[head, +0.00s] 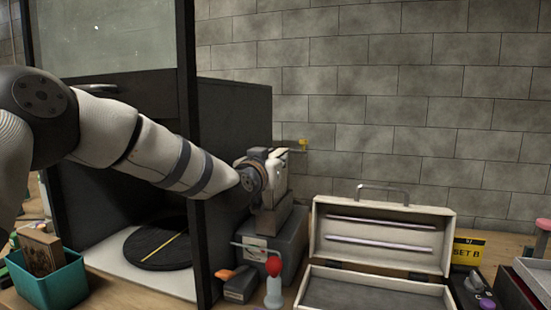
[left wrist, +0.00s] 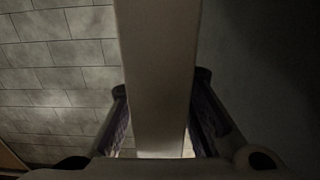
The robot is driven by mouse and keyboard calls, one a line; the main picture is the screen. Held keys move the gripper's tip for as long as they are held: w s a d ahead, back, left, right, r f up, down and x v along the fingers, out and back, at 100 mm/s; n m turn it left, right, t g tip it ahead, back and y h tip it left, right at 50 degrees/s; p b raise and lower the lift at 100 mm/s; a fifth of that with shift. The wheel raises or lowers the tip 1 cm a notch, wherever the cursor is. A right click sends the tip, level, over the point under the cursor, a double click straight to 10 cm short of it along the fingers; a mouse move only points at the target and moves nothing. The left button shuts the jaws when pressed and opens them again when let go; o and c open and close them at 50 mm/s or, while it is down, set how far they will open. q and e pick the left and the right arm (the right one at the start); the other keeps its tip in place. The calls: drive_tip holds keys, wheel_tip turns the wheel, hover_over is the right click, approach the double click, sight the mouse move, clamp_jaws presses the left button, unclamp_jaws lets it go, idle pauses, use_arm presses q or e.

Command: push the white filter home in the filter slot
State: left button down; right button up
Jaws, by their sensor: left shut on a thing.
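My left gripper (head: 276,172) is beside the right wall of the dark booth, above a grey box (head: 287,243); its fingers are hard to make out in the head view. In the left wrist view its two dark fingers (left wrist: 160,120) close on either side of a long pale slab, which looks like the white filter (left wrist: 158,60). The slab runs from the top edge down between the fingers. I cannot make out the filter slot in either view, nor how far the filter is in. My right gripper is not in view.
An open pale case (head: 383,212) stands right of the grey box. A red-topped bottle (head: 273,285) and a dark orange-tipped tool (head: 240,286) stand in front. A teal bin (head: 52,288) is at the lower left. A round black turntable (head: 150,250) lies inside the booth (head: 235,110).

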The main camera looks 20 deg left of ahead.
use_arm(q)
drive_tip(key=shift+f, duration=1.05)
drive_tip(key=c, duration=1.4)
unclamp_jaws()
drive_tip(key=shift+o, duration=0.2)
drive_tip(key=shift+s+f, duration=0.1)
drive_tip(key=s, duration=1.1)
drive_tip(key=shift+s+a, duration=0.2)
drive_tip(key=shift+s, duration=0.2)
